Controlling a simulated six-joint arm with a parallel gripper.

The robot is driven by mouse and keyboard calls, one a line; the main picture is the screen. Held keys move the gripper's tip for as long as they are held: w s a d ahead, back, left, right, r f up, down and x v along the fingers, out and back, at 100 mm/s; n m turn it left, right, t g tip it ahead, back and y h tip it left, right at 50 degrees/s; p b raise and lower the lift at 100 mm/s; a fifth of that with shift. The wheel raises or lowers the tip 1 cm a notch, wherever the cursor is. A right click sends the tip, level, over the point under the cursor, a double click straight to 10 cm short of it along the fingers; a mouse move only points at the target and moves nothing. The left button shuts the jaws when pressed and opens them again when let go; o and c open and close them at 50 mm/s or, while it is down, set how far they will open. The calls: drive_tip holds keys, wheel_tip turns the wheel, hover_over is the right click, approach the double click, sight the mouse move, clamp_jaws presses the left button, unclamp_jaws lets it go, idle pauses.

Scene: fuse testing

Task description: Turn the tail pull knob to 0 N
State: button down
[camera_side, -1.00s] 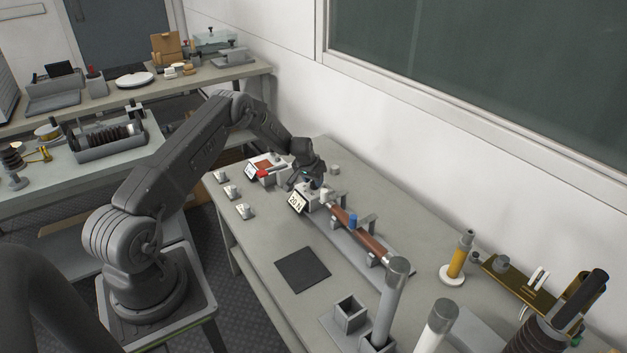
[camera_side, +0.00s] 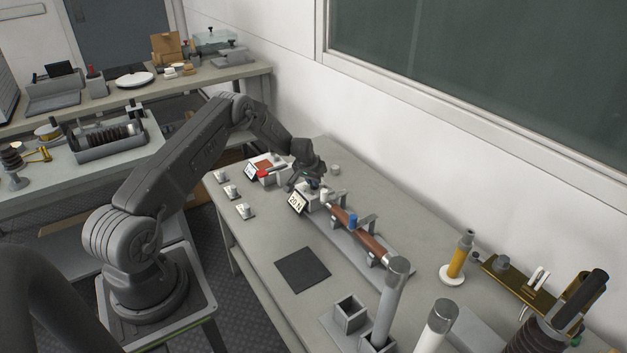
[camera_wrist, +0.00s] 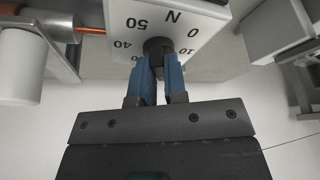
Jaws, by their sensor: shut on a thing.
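The tail pull knob (camera_wrist: 157,46) is a dark round knob on a white box face marked 0, 10, 40, 50 and N. My gripper (camera_wrist: 159,72) has its two blue fingers shut on the knob in the wrist view. The fingers hide much of the knob, so I cannot tell which mark it points to. In the side view my gripper (camera_side: 311,182) is at the white box with a tilted display (camera_side: 298,202). The display's digits are too small to read surely.
A brown fuse tube (camera_side: 372,246) lies in a holder right of the box, with a blue part (camera_side: 352,220) on it. A second white unit with a red lever (camera_side: 264,174) stands to the left.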

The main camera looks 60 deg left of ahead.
drive_tip(key=n+g+y, duration=0.1)
drive_tip(key=n, duration=0.3)
drive_tip(key=shift+w+d, duration=0.1)
drive_tip(key=shift+w, duration=0.05)
drive_tip(key=n, duration=0.2)
drive_tip(key=n+g+y, duration=0.1)
drive_tip(key=n, duration=0.2)
drive_tip(key=shift+w+d+g, duration=0.1)
drive_tip(key=shift+g, duration=0.2)
drive_tip(key=n+g, duration=0.1)
drive_tip(key=n, duration=0.3)
drive_tip(key=shift+w+n+g+y, duration=0.1)
drive_tip(key=shift+n+g+y, duration=0.2)
drive_tip(key=shift+g, duration=0.1)
drive_tip(key=shift+n+g, duration=0.6)
drive_tip(key=shift+n, duration=1.2)
drive_tip(key=c, duration=1.2)
unclamp_jaws()
drive_tip(key=shift+o, duration=0.2)
